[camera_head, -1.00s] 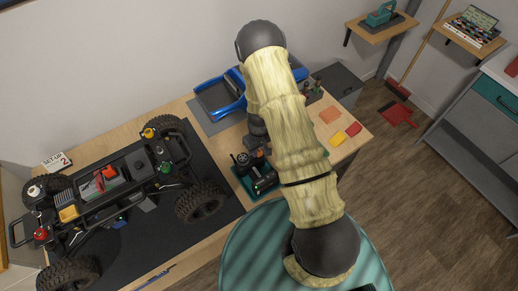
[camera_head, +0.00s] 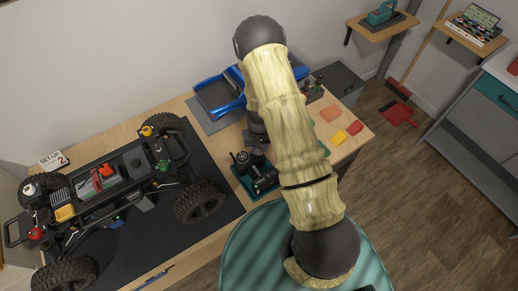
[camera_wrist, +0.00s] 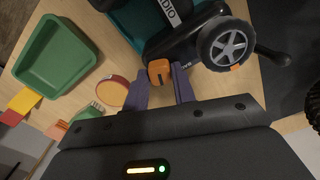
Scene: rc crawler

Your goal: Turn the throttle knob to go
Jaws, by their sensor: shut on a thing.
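The black radio controller (camera_wrist: 182,38) lies at the top of the wrist view, with a grey-spoked wheel (camera_wrist: 226,45) on its right. The orange throttle knob (camera_wrist: 158,70) stands out from its near side and carries a dark mark. My gripper (camera_wrist: 163,86) has its two dark fingers on either side of the knob and is shut on it. In the head view the controller (camera_head: 265,180) sits on a teal base (camera_head: 240,184), left of my arm. My fingers and the knob are hidden or too small to tell there. Which setting the knob points to cannot be read.
A green tray (camera_wrist: 58,60) and a round red-orange item (camera_wrist: 112,92) lie left of the knob. The large crawler (camera_head: 110,185) stands left on a dark mat. A blue car body (camera_head: 218,95) is behind. Coloured pads (camera_head: 338,137) lie at the right table end.

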